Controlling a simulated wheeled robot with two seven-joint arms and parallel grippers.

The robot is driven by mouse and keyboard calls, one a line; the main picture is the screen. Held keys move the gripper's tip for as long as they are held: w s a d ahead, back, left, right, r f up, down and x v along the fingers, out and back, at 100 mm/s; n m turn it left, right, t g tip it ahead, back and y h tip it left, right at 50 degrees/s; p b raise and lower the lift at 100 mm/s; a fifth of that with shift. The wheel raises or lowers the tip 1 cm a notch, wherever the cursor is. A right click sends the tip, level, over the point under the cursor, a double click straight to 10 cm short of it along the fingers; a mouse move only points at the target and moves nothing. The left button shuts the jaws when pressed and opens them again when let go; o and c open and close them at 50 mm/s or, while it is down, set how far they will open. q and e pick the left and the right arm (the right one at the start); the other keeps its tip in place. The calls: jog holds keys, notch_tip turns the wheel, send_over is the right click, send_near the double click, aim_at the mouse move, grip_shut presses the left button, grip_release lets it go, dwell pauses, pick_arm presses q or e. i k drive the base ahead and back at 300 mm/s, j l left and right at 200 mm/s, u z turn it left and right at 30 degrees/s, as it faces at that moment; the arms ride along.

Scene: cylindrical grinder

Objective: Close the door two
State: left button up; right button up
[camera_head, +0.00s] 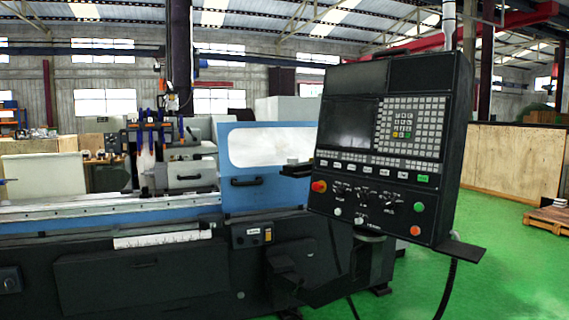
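A cylindrical grinder with a dark base (130,275) fills the left and middle of the head view. A blue sliding door (234,197) with a pale window (270,146) and a black bar handle (246,181) stands at the right part of the machine. Left of this door the machine front is open, showing the work area (180,160) and the table rail (90,208). The control panel covers the door's right end. Only one door shows clearly; no label tells which is door two. Neither of my grippers is in view.
A black control panel (385,140) with a screen, keys and a red stop button (319,186) stands in front of the machine at right. A shelf (460,250) juts from its lower right. Green floor (510,270) is clear at right, before a wooden partition and pallet (550,220).

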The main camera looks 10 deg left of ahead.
aim_at(266, 147)
jog(key=i+l+z, duration=0.35)
jog(key=i+z, duration=0.2)
jog(key=i+l+z, duration=0.25)
jog(key=i+z, duration=0.15)
jog(key=i+l+z, duration=0.1)
jog(key=i+z, duration=0.75)
jog(key=i, duration=1.35)
jog(key=i+j+u, duration=0.1)
jog(key=i+u, duration=0.3)
jog(key=i+l+u, duration=0.1)
jog(key=i+u, duration=0.25)
jog(key=i, duration=0.25)
jog(key=i+l+u, duration=0.2)
jog(key=i+u, duration=1)
jog(key=i+l+u, duration=0.2)
jog(key=u, duration=0.2)
jog(key=i+l+u, duration=1.1)
jog(key=u, duration=0.15)
jog(key=i+l+u, duration=0.2)
jog(key=l+u, duration=0.2)
jog(key=l, duration=0.2)
